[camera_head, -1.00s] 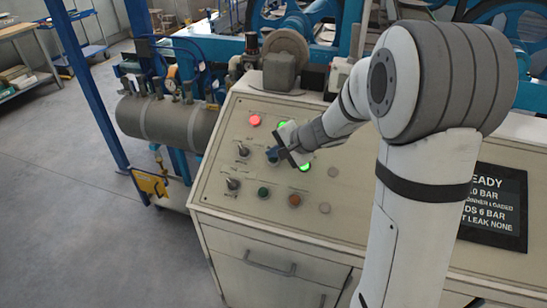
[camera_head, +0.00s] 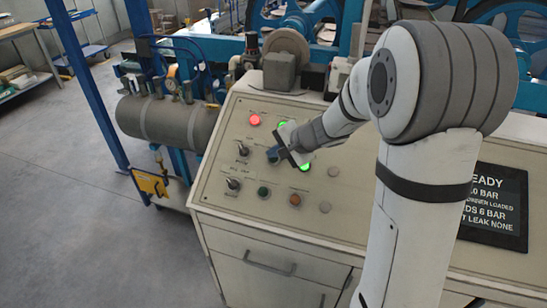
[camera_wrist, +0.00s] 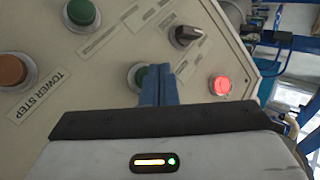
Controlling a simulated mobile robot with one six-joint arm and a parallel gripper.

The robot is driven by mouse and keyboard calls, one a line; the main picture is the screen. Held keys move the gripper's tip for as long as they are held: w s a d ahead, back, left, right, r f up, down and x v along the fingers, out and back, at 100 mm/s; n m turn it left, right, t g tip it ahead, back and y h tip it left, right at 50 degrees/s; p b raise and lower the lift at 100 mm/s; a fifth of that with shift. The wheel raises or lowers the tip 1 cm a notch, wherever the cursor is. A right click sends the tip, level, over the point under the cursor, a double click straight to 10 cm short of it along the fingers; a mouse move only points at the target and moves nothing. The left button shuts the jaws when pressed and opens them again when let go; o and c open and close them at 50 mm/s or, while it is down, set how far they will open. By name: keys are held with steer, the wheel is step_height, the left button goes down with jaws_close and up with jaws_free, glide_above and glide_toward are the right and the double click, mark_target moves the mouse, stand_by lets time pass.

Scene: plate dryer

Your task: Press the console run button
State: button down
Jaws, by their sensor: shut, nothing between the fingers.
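The pale sloped console (camera_head: 225,205) fills the middle of the head view. My gripper (camera_head: 272,155) is over its upper middle, with its blue fingers shut and empty. In the wrist view, the fingertips (camera_wrist: 160,70) are in front of a green button (camera_wrist: 138,76), covering part of it. Whether they touch it cannot be told. In the head view my gripper hides most of that spot. Another green button (camera_head: 263,192) and an orange button (camera_head: 295,199) sit lower on the panel. The orange one is labelled TOWER STEP in the wrist view (camera_wrist: 14,70). No run label is readable.
A red lamp (camera_head: 255,120) and green lamps (camera_head: 305,167) are lit near my gripper. Selector switches (camera_head: 242,150) stand out from the panel on the left. A READY screen (camera_head: 495,205) is at the right. A grey tank (camera_head: 165,120) is behind at the left.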

steer(key=shift+w+d+f+b, duration=0.1)
steer(key=shift+w+f+b, duration=0.1)
steer(key=shift+f+b, duration=0.25)
steer(key=shift+w+d+f+b, duration=0.1)
steer(key=shift+w+f+b, duration=0.15)
steer(key=shift+b, duration=0.3)
stand_by(0.5)
steer(key=shift+s, duration=0.1)
stand_by(0.3)
steer(key=shift+s+a+r, duration=0.2)
steer(key=shift+s+r, duration=0.15)
steer(key=shift+r, duration=0.35)
steer(key=r, duration=0.1)
steer(key=s+r+p, duration=0.1)
steer(key=r, duration=0.1)
steer(key=s+a+r+p, duration=0.1)
steer(key=shift+s+r, duration=0.15)
steer(key=shift+r, duration=0.05)
stand_by(0.8)
